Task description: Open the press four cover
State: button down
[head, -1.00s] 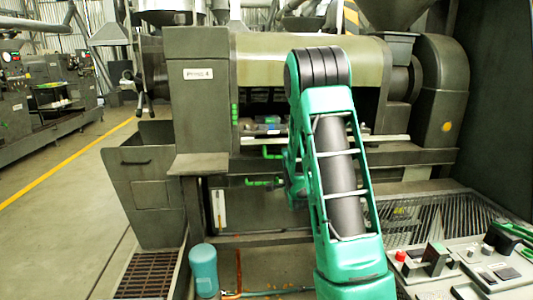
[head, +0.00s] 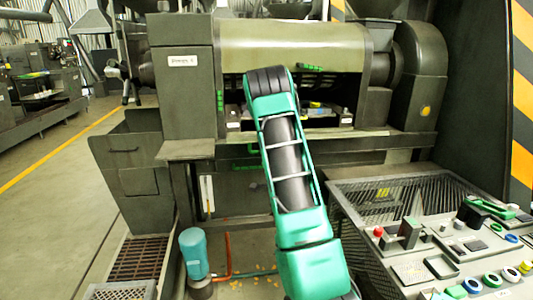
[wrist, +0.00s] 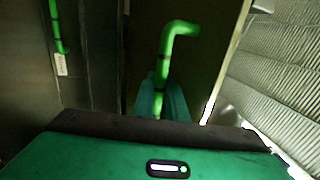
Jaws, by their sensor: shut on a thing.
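Press four, with its number plate (head: 183,60), stands in the middle of the head view. Its pale olive curved cover (head: 290,46) spans the upper front. A dark gap shows under the cover, with parts inside. Small green pieces (head: 308,69) show at the cover's lower edge. In the wrist view my gripper (wrist: 162,104) has its teal fingers closed around a bent green handle (wrist: 180,29). I cannot tell which panel this handle belongs to. In the head view my arm's links hide the gripper.
A control console (head: 460,250) and a wire mesh guard (head: 385,200) stand at the right. A teal cylinder (head: 194,253) is on the floor, with a grey hopper bin (head: 135,165) at the left. Open floor with a yellow line (head: 60,160) lies further left.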

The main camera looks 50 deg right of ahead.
jog(key=shift+w+a, duration=0.15)
jog(key=c, duration=1.8)
grip_release()
jog(key=shift+o, duration=0.2)
jog(key=shift+s, duration=0.2)
jog(key=v, duration=1)
jog(key=shift+s+a+f, duration=0.15)
jog(key=shift+a+f, duration=0.05)
jog(key=shift+f, duration=0.05)
